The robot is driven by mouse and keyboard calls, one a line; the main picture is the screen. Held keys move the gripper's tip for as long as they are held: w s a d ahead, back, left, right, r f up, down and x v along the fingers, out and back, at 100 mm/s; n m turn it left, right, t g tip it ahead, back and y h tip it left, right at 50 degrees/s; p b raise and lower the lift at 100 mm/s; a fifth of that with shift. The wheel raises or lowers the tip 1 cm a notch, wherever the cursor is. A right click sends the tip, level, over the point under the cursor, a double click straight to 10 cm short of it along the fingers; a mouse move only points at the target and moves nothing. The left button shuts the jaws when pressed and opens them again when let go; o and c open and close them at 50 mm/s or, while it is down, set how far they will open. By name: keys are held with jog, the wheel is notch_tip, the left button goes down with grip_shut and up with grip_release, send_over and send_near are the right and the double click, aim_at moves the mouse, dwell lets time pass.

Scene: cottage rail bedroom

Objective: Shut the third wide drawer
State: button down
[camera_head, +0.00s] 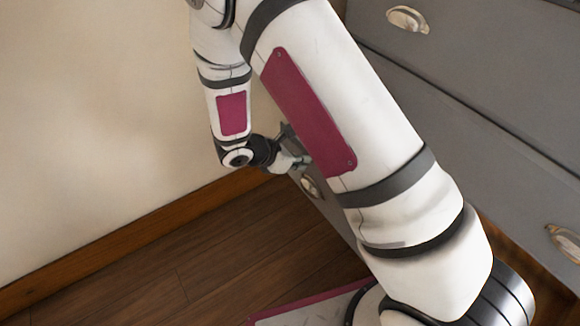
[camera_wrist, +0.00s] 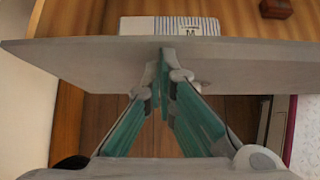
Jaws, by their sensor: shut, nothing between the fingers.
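An open drawer shows in the wrist view as a grey front (camera_wrist: 80,55) with a wooden inside (camera_wrist: 75,22) behind it. I take it as the third wide drawer, though its place in the stack is not clear. In the head view, a low grey front with a cup handle (camera_head: 312,187) is mostly hidden behind my arm. My gripper (camera_wrist: 164,58) is shut and empty, its fingertips at the outer face of the front, close to its top edge. Whether they touch cannot be told. It also shows in the head view (camera_head: 303,161), partly behind my arm.
A white and blue striped box (camera_wrist: 170,26) and a small dark red-brown object (camera_wrist: 276,8) lie in the drawer. The grey dresser (camera_head: 490,130) fills the right, with handles (camera_head: 408,19). A cream wall (camera_head: 90,120) stands left; wooden floor (camera_head: 200,265) between is clear.

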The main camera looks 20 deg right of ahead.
jog(key=w+d+b, duration=0.1)
jog(key=w+d, duration=0.1)
jog(key=d, duration=0.6)
jog(key=w+d+b, duration=0.1)
jog(key=w+d, duration=0.2)
jog(key=d, duration=0.6)
jog(key=shift+w+b, duration=0.3)
jog(key=shift+d, duration=0.1)
